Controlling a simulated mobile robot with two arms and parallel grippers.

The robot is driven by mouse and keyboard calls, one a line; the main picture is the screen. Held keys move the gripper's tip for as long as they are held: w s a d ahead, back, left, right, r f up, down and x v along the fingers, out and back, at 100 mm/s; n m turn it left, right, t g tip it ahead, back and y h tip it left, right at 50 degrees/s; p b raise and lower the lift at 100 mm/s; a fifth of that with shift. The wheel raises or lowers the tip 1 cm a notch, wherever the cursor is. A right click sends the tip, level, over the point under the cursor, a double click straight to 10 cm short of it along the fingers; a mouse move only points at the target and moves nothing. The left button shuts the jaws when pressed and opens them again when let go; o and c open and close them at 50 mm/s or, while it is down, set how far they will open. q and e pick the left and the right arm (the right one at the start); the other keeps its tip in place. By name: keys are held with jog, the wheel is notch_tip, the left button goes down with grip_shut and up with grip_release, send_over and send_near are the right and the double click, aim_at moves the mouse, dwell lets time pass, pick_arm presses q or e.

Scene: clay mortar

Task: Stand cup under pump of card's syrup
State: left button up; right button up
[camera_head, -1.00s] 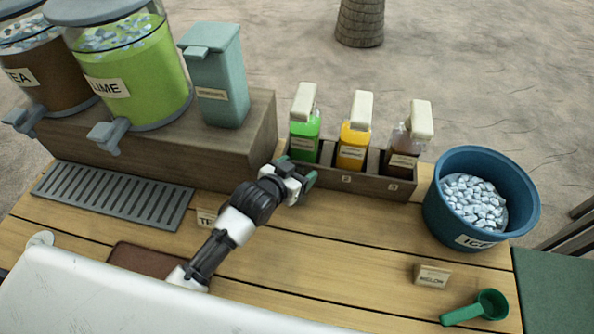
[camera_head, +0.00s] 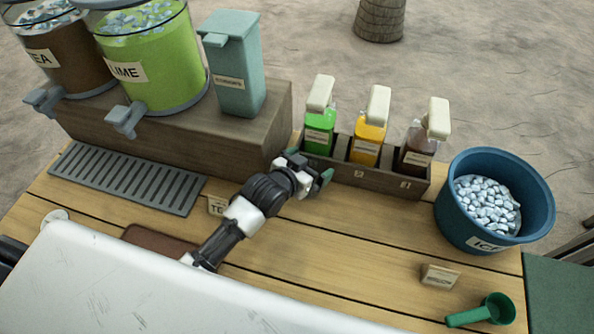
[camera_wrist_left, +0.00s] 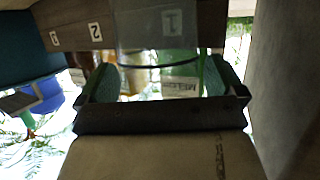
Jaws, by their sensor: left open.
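The card (camera_head: 440,276) at the right of the counter appears to read MELON. The green syrup bottle (camera_head: 319,138) with a cream pump (camera_head: 320,92) stands in the leftmost slot of the wooden rack (camera_head: 352,175). Its label in the left wrist view (camera_wrist_left: 182,88) also appears to read MELON. A clear cup (camera_wrist_left: 155,45) shows in the left wrist view, in front of the rack's number 1. My left gripper (camera_head: 312,172) is open at the rack's left front, its fingertips on either side of the cup's dark rim. I cannot make out the cup in the head view. My right gripper is out of view.
Orange (camera_head: 369,138) and dark (camera_head: 418,150) syrup bottles fill the other slots. A blue ice bucket (camera_head: 455,215) stands right of the rack, a green scoop (camera_head: 485,312) in front. Drink dispensers stand at left behind a drip tray (camera_head: 125,178).

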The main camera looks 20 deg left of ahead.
pick_arm(q)
jog(key=v, duration=1.1)
jog(key=shift+s+a, duration=0.15)
jog(key=shift+s, duration=0.1)
